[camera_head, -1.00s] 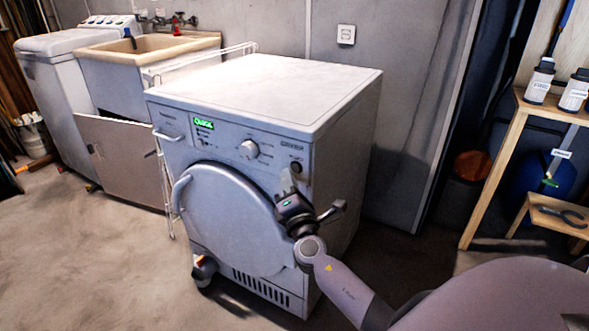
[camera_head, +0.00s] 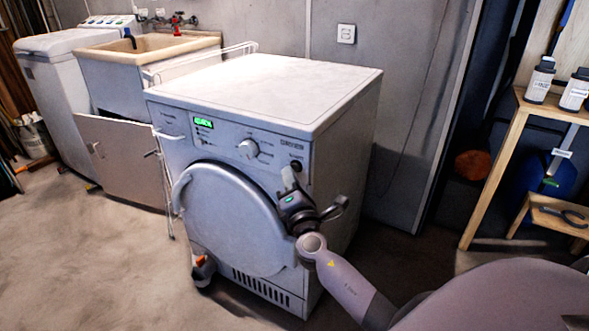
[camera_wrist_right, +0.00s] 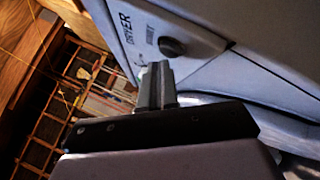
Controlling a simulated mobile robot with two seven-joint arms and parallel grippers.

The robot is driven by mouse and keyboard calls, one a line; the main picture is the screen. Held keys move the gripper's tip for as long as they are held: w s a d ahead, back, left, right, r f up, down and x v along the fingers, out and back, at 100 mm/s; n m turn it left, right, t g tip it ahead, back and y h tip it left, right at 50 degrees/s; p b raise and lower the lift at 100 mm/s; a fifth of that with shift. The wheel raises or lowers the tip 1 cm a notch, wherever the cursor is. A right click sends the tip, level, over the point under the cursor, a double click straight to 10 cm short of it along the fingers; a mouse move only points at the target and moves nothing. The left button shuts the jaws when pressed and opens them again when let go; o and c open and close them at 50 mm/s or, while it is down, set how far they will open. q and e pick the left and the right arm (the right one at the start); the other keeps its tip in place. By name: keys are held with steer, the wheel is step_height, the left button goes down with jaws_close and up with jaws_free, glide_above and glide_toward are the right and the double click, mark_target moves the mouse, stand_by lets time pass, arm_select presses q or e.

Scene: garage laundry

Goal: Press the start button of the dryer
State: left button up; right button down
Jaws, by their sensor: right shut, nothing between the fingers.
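The white dryer (camera_head: 290,85) stands in the middle of the head view, its round door (camera_head: 232,215) shut. Its front panel has a lit green display (camera_head: 203,122) and a white knob (camera_head: 248,148). The dark round start button (camera_head: 297,165) is at the panel's right end, and it also shows in the wrist view (camera_wrist_right: 172,47). My right gripper (camera_head: 288,174) is shut and empty, its tips close below the button. In the wrist view the closed fingertips (camera_wrist_right: 157,67) are just below and left of the button, and I see no contact. My left gripper is out of view.
A sink (camera_head: 150,50) and a white washer (camera_head: 75,50) stand left of the dryer. A wooden shelf (camera_head: 507,135) with bottles stands at the right. A small object (camera_head: 203,268) lies by the dryer's lower left corner.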

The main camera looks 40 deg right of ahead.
steer(key=shift+w+d, duration=0.2)
steer(key=shift+d, duration=0.2)
stand_by(0.5)
steer(key=shift+s+a, duration=0.1)
steer(key=shift+a, duration=0.05)
steer(key=shift+s+a, duration=0.25)
steer(key=shift+a, duration=0.35)
steer(key=a, duration=0.1)
steer(key=s+a, duration=0.1)
steer(key=a, duration=0.1)
steer(key=s+a, duration=0.1)
steer(key=shift+a, duration=0.35)
stand_by(0.3)
stand_by(0.5)
